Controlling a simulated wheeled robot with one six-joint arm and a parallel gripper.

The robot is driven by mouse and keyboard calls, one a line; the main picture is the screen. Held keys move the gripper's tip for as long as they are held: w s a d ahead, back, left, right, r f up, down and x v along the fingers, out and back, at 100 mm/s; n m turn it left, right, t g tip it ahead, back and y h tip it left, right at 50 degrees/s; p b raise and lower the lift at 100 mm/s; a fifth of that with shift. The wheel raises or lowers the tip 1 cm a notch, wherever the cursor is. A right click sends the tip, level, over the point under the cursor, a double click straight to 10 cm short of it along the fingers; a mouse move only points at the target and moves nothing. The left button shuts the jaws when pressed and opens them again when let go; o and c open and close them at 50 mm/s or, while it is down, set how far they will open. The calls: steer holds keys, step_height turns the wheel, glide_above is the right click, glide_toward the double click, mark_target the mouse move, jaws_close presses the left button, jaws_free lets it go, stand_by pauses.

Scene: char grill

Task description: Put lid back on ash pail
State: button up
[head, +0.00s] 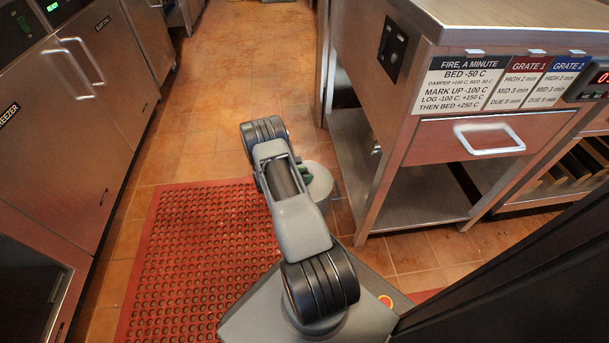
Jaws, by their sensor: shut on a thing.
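A round grey thing (320,184) shows just right of my arm, low over the floor between the red mat and the steel counter. It could be the ash pail or its lid; I cannot tell which, as my arm covers its left part. A small dark green piece (306,173) shows at its upper left edge, and I cannot tell what it is. My gripper is hidden behind my own arm, so its jaws and anything in them do not show. No separate pail and lid can be made out.
A red perforated mat (195,260) lies on the tiled floor at left. Freezer cabinets (85,95) line the left side. A steel counter (480,130) with a drawer and an open lower shelf (410,195) stands at right. The aisle ahead (225,60) is clear.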

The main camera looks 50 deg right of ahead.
steer(key=shift+f+b, duration=0.7)
steer(key=shift+f, duration=0.05)
steer(key=o, duration=1.1)
steer(key=p+v, duration=0.5)
steer(key=v, duration=0.9)
steer(key=shift+s, duration=0.1)
steer(key=s+a+r+m+y+p, duration=0.1)
steer(key=a+r+m+y+p, duration=0.2)
steer(key=r+p, duration=0.95)
steer(key=a+r+m+y+p, duration=0.2)
steer(key=a+r+m+p, duration=0.15)
steer(key=r, duration=1.85)
steer(key=s+a+r+m+t+y+p, duration=0.2)
steer(key=s+a+r+p, duration=0.2)
steer(key=r, duration=0.7)
steer(key=s+a+r+m+t+y+p, duration=0.3)
steer(key=s+a+r+p, duration=0.2)
steer(key=r+p, duration=0.4)
steer(key=s+a+r+m+t+y+p, duration=0.2)
steer(key=s+a+r+p, duration=0.2)
steer(key=r, duration=1.1)
steer(key=shift+s+a+r+m+t+y+p, duration=0.1)
steer(key=shift+a+m+t+y+p, duration=0.1)
steer(key=shift+a+p, duration=0.6)
steer(key=shift+s+a+r+m+t+y+p, duration=0.1)
steer(key=shift+a+m+t+y+p, duration=0.1)
steer(key=shift+a+p, duration=0.6)
